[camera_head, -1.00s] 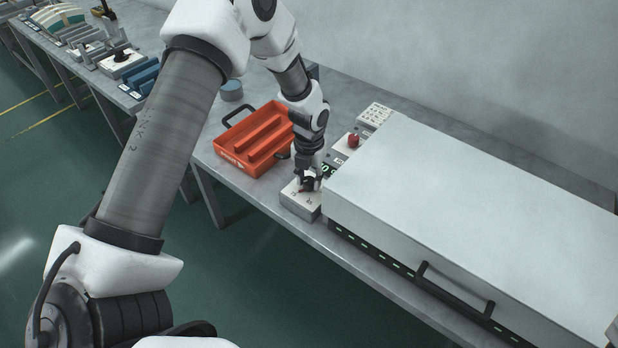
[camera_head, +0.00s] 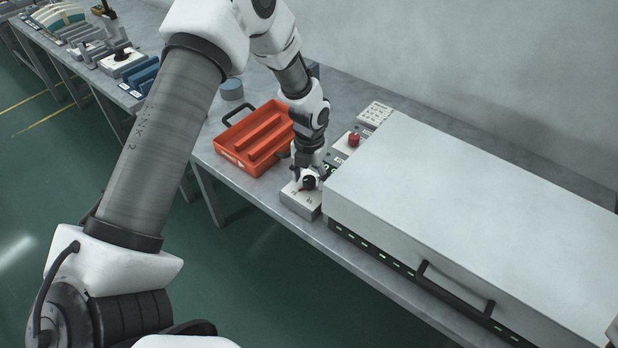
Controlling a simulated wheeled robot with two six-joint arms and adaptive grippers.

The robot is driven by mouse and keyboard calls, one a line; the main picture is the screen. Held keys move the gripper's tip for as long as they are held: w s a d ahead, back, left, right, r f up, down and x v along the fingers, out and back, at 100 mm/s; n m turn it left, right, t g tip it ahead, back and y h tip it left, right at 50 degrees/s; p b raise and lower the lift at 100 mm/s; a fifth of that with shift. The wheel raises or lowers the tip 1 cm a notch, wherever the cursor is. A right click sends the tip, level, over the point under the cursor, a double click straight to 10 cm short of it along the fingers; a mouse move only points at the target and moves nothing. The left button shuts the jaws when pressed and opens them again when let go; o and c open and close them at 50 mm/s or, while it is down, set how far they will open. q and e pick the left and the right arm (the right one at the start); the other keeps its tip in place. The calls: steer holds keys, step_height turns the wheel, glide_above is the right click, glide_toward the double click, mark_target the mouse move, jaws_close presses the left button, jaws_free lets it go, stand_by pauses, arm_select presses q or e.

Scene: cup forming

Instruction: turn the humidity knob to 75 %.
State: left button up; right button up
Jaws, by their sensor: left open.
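A small light-grey control box (camera_head: 300,203) stands at the front edge of the bench, beside the left end of a large grey cabinet. A dark round knob (camera_head: 309,183) sits on top of it. My left gripper (camera_head: 306,178) points down right at the knob, with open jaws. The gripper partly covers the knob and the box's markings, and I cannot tell whether the fingers touch it. The knob's setting is too small to read. A green-lit display (camera_head: 328,168) just behind is partly hidden. My right gripper is not in view.
The large cabinet (camera_head: 470,210) with a black handle (camera_head: 455,290) fills the bench to the right. An orange tray (camera_head: 235,158) lies left of my gripper. A red button (camera_head: 353,140) and a white keypad (camera_head: 375,114) stand behind. A blue-grey cylinder (camera_head: 231,90) is farther back.

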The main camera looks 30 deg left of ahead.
mark_target(309, 179)
arm_select(q)
step_height(309, 179, up, 12)
steer(key=shift+f, duration=0.2)
stand_by(0.4)
